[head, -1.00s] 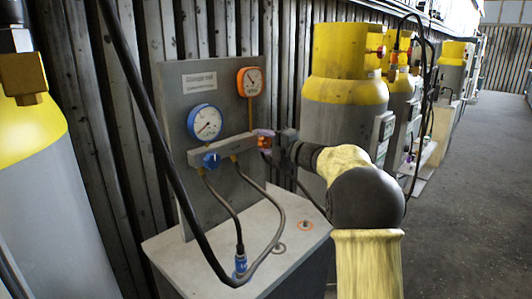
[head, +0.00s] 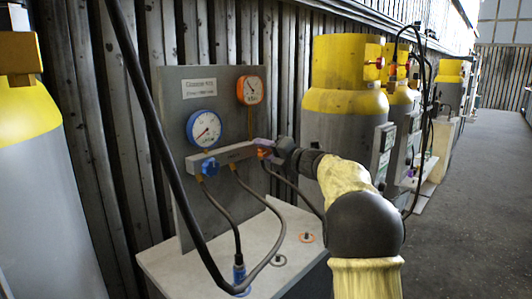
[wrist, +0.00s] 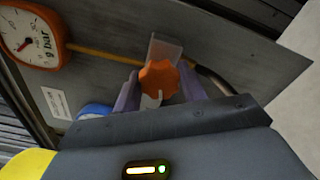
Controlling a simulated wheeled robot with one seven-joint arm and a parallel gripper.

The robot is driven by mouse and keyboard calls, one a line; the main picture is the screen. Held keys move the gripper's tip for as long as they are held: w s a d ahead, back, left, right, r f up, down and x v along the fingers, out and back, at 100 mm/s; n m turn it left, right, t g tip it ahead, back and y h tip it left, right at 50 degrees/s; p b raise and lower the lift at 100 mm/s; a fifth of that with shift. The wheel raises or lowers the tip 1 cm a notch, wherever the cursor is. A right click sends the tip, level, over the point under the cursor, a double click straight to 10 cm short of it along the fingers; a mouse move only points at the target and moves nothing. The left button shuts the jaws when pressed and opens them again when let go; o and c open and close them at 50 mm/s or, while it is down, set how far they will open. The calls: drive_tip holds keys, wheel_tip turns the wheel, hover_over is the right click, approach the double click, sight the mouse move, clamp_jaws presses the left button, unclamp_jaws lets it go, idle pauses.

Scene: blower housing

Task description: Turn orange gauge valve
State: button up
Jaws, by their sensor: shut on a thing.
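The orange gauge valve (head: 264,153) is a small orange knob at the right end of the grey manifold bar. In the wrist view the orange knob (wrist: 159,79) sits between the two purple-grey fingers of my gripper (wrist: 158,92), which is shut on it. In the head view my gripper (head: 272,150) reaches the knob from the right and partly covers it. The orange gauge (head: 250,90) is above the bar on the panel; in the wrist view its face (wrist: 33,36) shows at the upper left.
A blue gauge (head: 204,128) and a blue valve knob (head: 210,167) are on the left of the panel (head: 170,100). Black hoses (head: 229,215) hang from the bar to the bench top (head: 300,262). Yellow-topped grey cylinders (head: 345,95) stand behind my arm. The floor at right is clear.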

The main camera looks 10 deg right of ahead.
drive_tip(key=shift+f, duration=0.2)
drive_tip(key=o, duration=1)
drive_tip(key=shift+r, duration=0.1)
drive_tip(key=shift+c, duration=0.2)
drive_tip(key=v, duration=1.7)
drive_tip(key=shift+s+p, duration=0.15)
drive_tip(key=shift+p, duration=0.25)
